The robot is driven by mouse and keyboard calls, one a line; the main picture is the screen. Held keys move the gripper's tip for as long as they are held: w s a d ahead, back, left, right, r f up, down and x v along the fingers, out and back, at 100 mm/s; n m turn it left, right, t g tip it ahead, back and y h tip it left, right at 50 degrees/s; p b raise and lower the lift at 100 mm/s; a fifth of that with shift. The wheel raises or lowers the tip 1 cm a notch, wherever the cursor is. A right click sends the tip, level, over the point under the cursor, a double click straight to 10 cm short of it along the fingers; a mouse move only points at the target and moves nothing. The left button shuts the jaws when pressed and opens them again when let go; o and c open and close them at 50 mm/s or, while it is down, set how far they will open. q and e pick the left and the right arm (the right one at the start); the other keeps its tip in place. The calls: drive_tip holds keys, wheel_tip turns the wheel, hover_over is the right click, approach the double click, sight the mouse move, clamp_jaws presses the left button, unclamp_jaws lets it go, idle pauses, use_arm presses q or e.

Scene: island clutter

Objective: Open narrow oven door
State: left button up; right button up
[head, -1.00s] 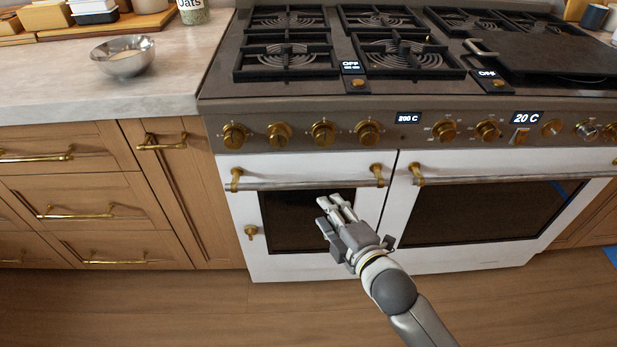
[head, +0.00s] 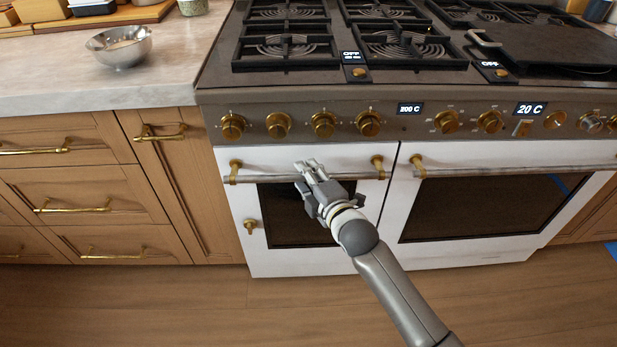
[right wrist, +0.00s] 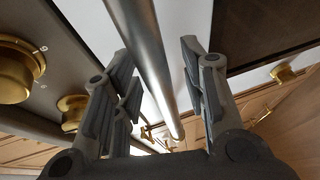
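The narrow oven door (head: 240,206) is the left of two white doors on the range, with a dark window. It is shut. Its steel handle bar (head: 260,180) runs along the top between brass mounts. My right gripper (head: 311,167) is at the middle of this bar in the head view. In the right wrist view the gripper (right wrist: 160,90) is open, with the bar (right wrist: 148,55) running between its spread fingers. I see a gap beside the bar, so the fingers are not closed on it. My left gripper is not in view.
The wide oven door (head: 480,210) with its own handle is just to the right. Brass knobs (head: 322,125) line the panel above. Wooden drawers (head: 85,190) stand to the left, and a metal bowl (head: 120,50) sits on the counter. The floor in front is clear.

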clamp_jaws()
drive_tip(key=shift+s+f, duration=0.1)
idle(0.4)
